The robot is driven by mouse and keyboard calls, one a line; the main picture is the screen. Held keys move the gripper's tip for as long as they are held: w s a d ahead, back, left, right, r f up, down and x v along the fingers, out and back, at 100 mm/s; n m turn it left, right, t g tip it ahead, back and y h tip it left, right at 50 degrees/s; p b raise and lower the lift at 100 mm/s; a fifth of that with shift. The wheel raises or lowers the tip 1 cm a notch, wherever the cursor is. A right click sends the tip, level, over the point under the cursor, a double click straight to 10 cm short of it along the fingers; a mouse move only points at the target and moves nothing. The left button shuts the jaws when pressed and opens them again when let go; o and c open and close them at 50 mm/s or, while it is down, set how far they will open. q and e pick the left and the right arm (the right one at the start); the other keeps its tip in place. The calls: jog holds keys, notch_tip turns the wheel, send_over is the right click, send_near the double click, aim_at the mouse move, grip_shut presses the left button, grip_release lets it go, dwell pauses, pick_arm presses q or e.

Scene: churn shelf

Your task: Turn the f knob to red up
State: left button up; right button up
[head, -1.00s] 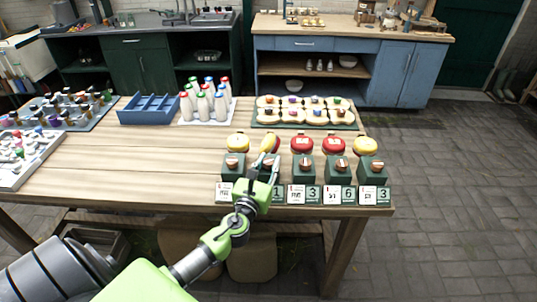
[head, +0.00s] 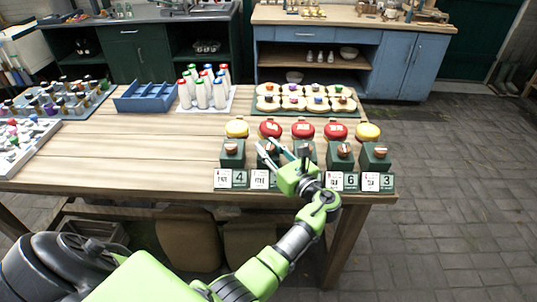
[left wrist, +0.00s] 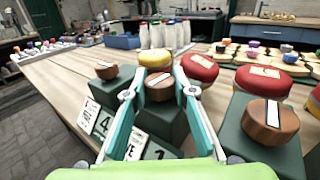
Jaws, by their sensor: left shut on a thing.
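A row of copper-brown knobs on dark green boxes stands along the front of the table. My left gripper (head: 268,147) has its two fingers closed on either side of the second knob from the left; it also shows in the left wrist view (left wrist: 160,97). That held knob (left wrist: 160,86) has a pale stripe on top; I cannot tell which way its red end points. The first knob (head: 232,149) is to its left, the fourth (head: 343,151) and fifth (head: 379,152) to its right. Letters on the cards are too small to read. My right gripper is not in view.
Cards with numbers, such as the 6 card (head: 351,181), stand before the boxes. Yellow and red round caps (head: 304,130) sit behind them. Further back are white bottles (head: 203,92), a blue divided tray (head: 148,103) and a board of small knobs (head: 305,100). The table's middle left is bare.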

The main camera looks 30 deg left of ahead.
aim_at(269, 146)
pick_arm(q)
jog(key=shift+n+g+y+b, duration=0.4)
jog(key=shift+n+g+b, duration=0.55)
jog(key=shift+g, duration=0.35)
jog(key=shift+r, duration=0.1)
jog(key=o, duration=1.1)
notch_tip(269, 146, up, 10)
jog(key=shift+f, duration=0.1)
